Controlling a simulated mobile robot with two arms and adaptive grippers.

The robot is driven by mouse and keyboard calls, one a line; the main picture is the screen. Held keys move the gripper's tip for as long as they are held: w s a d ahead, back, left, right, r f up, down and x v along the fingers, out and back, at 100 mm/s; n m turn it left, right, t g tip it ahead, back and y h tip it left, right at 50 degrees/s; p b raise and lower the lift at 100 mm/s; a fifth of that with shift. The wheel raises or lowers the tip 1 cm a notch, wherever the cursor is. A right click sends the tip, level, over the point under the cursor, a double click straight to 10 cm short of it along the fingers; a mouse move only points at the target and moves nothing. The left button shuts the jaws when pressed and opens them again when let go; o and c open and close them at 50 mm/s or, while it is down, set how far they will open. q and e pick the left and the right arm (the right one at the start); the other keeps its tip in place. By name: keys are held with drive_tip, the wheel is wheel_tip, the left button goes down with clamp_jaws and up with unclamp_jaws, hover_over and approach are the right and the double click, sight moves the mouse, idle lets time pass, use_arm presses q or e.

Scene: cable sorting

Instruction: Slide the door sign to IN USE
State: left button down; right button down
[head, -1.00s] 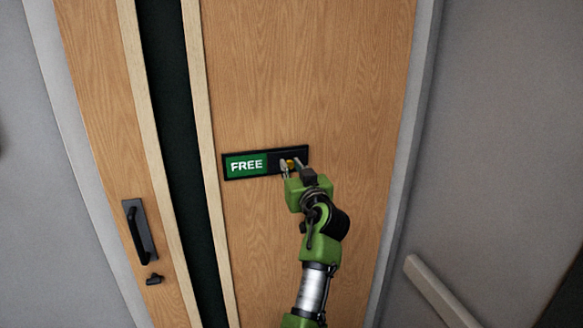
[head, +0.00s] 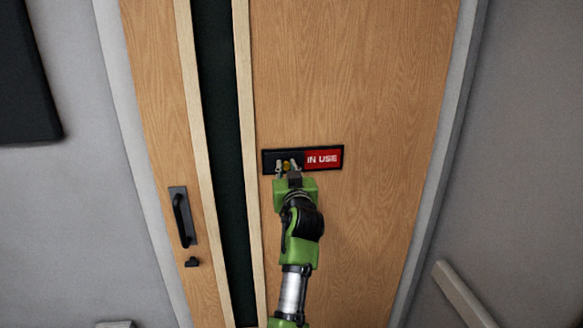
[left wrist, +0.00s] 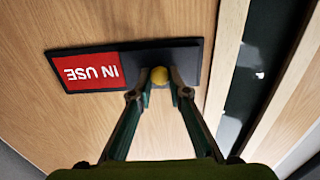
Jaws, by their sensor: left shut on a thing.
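The door sign (head: 268,161) is a black-framed plate on the wooden door. Its right part shows a red panel with IN USE (head: 323,159) in the head view. Its left part is covered by a dark slider with a yellow knob (head: 286,166). My left gripper (head: 287,167) is at the left part of the sign, its fingers shut around the knob. In the left wrist view the sign appears upside down, with the red panel (left wrist: 88,71) at left and the yellow knob (left wrist: 159,76) between the fingertips (left wrist: 159,92). My right gripper is not in view.
The wooden door (head: 370,70) has a dark vertical glass strip (head: 216,110) left of the sign. A black door handle (head: 183,216) with a small turn knob (head: 191,262) below it sits farther left. A pale rail (head: 462,292) is on the wall at right.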

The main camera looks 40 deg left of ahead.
use_arm(q)
drive_tip(key=c, duration=2.1)
unclamp_jaws()
drive_tip(key=shift+s+a, duration=0.1)
drive_tip(key=shift+a, duration=0.05)
drive_tip(key=shift+o, duration=1)
drive_tip(key=shift+a, duration=0.15)
drive_tip(key=shift+r, duration=0.15)
wheel_tip(320, 180, up, 10)
drive_tip(key=shift+f, duration=0.15)
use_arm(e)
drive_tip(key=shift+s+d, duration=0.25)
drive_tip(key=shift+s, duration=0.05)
